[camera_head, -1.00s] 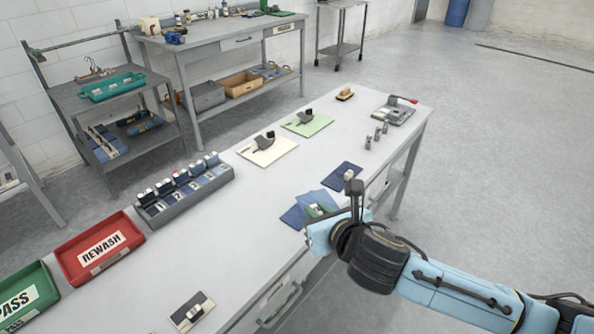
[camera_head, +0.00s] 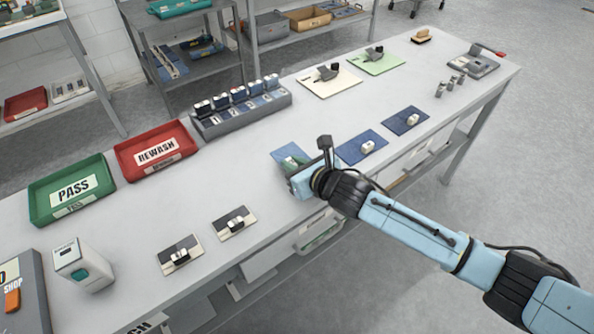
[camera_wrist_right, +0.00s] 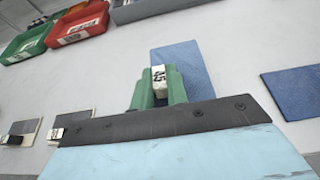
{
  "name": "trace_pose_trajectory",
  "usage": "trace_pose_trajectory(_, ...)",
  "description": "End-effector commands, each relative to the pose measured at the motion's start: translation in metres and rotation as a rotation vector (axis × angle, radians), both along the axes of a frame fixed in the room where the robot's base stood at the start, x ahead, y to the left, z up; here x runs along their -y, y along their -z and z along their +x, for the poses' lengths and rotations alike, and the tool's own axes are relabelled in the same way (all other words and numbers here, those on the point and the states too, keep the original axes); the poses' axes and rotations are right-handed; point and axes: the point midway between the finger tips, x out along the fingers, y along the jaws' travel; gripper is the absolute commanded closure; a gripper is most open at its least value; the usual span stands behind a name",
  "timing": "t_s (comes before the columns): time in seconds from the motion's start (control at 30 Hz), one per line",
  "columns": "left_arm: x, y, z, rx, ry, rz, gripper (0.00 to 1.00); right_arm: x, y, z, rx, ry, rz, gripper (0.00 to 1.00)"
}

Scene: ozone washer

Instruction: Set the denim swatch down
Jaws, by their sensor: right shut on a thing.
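The denim swatch (camera_head: 285,151), a mid-blue rectangle, is at my right gripper (camera_head: 294,163) over the front part of the table. In the right wrist view the swatch (camera_wrist_right: 186,62) extends beyond the green fingers (camera_wrist_right: 160,90), which are shut on its white labelled block (camera_wrist_right: 159,78). I cannot tell whether the swatch touches the tabletop. The gripper and wrist hide part of it in the head view. My left gripper is not in view.
Two darker denim swatches with white blocks lie to the right, one nearer (camera_head: 352,152) and one farther (camera_head: 397,124). Two grey-and-cream swatches (camera_head: 190,242) (camera_head: 244,214) lie left. A green PASS tray (camera_head: 45,212), red REWASH tray (camera_head: 128,163) and grey rack (camera_head: 222,127) line the back.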

Motion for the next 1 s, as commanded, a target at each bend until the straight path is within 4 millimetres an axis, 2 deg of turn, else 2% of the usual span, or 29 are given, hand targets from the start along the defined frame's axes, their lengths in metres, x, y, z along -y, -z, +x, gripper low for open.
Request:
trace_pose_trajectory(0.27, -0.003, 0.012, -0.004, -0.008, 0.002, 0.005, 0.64, 0.000, 0.036, -0.001, -0.002, 0.002, 0.000, 1.00)
trace_pose_trajectory(0.63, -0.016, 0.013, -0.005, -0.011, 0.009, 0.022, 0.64, 0.001, 0.039, 0.000, -0.001, 0.001, -0.003, 1.00)
trace_pose_trajectory(0.67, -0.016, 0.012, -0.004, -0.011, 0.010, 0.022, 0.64, 0.001, 0.039, 0.000, -0.001, 0.002, -0.002, 0.81)
trace_pose_trajectory(0.8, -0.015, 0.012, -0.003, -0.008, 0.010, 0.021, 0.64, 0.001, 0.038, 0.000, -0.001, 0.002, -0.002, 0.63)
trace_pose_trajectory(1.0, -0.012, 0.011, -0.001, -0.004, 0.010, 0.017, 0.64, 0.001, 0.038, 0.000, -0.001, 0.002, -0.002, 0.63)
